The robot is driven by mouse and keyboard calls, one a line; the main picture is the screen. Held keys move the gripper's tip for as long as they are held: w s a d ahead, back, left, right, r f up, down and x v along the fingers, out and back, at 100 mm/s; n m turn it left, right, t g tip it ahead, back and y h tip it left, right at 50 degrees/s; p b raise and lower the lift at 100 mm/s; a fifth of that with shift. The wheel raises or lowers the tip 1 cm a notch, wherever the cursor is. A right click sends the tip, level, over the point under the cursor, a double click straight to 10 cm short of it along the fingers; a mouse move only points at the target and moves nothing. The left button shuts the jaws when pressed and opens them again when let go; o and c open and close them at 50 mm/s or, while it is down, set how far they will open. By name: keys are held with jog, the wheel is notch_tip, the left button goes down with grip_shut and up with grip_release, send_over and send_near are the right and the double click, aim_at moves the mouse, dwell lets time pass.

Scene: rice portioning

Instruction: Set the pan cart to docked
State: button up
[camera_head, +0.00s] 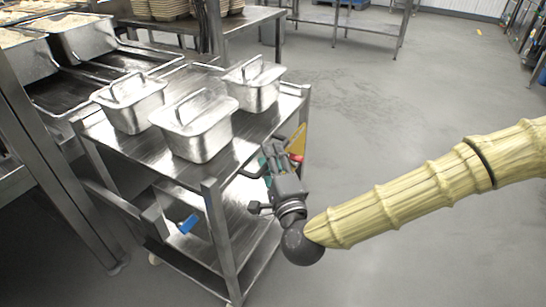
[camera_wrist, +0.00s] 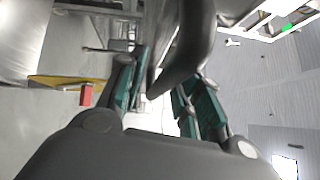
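The pan cart (camera_head: 240,150) is a steel trolley with a top deck, a lower shelf and upright posts. Several lidded steel pans stand on its deck, one of them the front pan (camera_head: 200,135). My gripper (camera_head: 268,158) is at the cart's right-hand side, near the deck's edge. In the wrist view my gripper (camera_wrist: 162,95) has its two green-padded fingers apart. A dark curved bar (camera_wrist: 190,45) reaches down between or just in front of them. I cannot tell whether it touches either finger.
A steel counter (camera_head: 55,100) with open rice pans (camera_head: 85,38) stands along the cart's left side. A table (camera_head: 225,25) with stacked bowls is behind. A blue part (camera_head: 188,224) sits low on the cart. A yellow and red item (camera_head: 297,142) shows past my gripper.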

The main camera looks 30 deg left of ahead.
jog(key=shift+w+d, duration=0.1)
jog(key=shift+w, duration=0.05)
jog(key=v, duration=1.2)
dwell(0.4)
